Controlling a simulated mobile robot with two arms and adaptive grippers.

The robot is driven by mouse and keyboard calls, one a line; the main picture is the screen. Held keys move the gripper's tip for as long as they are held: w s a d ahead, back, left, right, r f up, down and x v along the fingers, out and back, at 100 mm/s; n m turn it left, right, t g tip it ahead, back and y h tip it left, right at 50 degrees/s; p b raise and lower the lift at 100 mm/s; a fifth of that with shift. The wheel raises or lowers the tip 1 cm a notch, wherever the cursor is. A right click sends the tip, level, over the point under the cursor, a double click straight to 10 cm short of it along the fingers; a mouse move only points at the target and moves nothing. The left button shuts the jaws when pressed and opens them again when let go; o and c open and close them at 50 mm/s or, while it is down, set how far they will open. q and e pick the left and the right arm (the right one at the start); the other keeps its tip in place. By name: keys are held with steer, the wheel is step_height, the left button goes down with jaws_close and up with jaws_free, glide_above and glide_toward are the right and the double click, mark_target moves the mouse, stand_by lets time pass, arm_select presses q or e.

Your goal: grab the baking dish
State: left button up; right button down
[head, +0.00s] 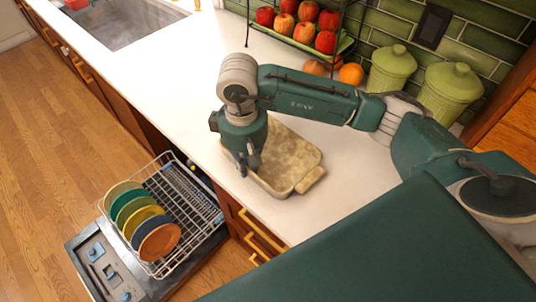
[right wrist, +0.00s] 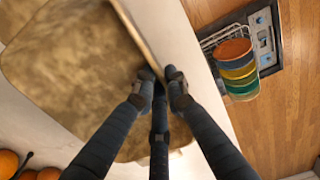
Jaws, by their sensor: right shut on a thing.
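The baking dish (head: 291,157) is a beige, worn rectangular dish with a handle tab at its near right end. It sits on the white counter close to the front edge. My right gripper (head: 242,166) is over the dish's left side and hides part of it. In the right wrist view the fingertips of my right gripper (right wrist: 161,84) are closed on the rim of the baking dish (right wrist: 70,75), one on each side of its wall. My left gripper does not show in either view.
An open dishwasher rack (head: 190,198) with several coloured plates (head: 145,222) stands below the counter edge. A fruit stand (head: 310,35), oranges (head: 350,74) and two green canisters (head: 392,68) stand at the back. A sink (head: 120,20) is far left. The counter left of the dish is clear.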

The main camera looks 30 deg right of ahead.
steer(key=shift+a, duration=0.1)
steer(key=shift+r+b, duration=0.3)
steer(key=shift+r, duration=0.3)
step_height(320, 180, up, 19)
steer(key=b, duration=0.2)
steer(key=shift+f, duration=0.15)
